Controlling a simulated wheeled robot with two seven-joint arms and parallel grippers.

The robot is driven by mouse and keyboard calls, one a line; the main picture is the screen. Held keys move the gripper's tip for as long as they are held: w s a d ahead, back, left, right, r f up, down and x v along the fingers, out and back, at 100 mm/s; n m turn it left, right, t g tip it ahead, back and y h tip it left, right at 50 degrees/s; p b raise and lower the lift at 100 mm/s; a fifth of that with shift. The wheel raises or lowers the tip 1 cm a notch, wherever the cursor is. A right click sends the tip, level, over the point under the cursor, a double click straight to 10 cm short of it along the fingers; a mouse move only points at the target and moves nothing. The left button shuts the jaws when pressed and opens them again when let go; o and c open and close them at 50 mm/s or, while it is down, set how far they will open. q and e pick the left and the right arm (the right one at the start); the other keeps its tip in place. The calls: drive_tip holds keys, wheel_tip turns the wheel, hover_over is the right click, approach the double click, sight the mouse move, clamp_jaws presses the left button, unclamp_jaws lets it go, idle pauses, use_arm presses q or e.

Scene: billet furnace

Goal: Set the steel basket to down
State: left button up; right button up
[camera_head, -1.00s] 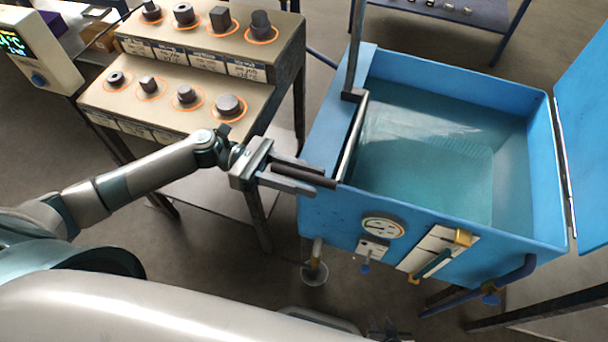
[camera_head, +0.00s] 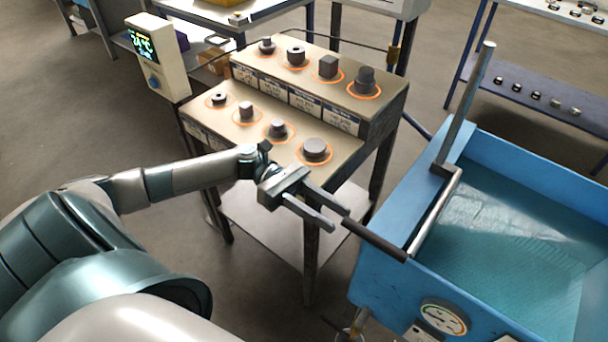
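The blue tank (camera_head: 388,205) stands at the right, filled with greenish water. A pale, mesh-like shape that looks like the steel basket (camera_head: 490,245) shows under the water; its outline is blurred. A steel lever arm (camera_head: 434,212) lies along the tank's left rim below an upright post (camera_head: 467,105). Its dark handle (camera_head: 376,241) sticks out to the left over the rim. My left gripper (camera_head: 338,219) is open, its fingertips close to the handle's outer end. I cannot tell whether they touch it. My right gripper is out of view.
A stepped stand (camera_head: 352,150) with several metal samples in orange rings is left of the tank, behind my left gripper. A controller with a green display (camera_head: 158,58) stands beside it. A blue shelf (camera_head: 530,90) is at the back right. A gauge (camera_head: 443,318) is on the tank's front.

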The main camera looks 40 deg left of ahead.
use_arm(q)
drive_tip(key=a+b, duration=0.1)
drive_tip(key=a, duration=0.5)
drive_tip(key=shift+a, duration=0.25)
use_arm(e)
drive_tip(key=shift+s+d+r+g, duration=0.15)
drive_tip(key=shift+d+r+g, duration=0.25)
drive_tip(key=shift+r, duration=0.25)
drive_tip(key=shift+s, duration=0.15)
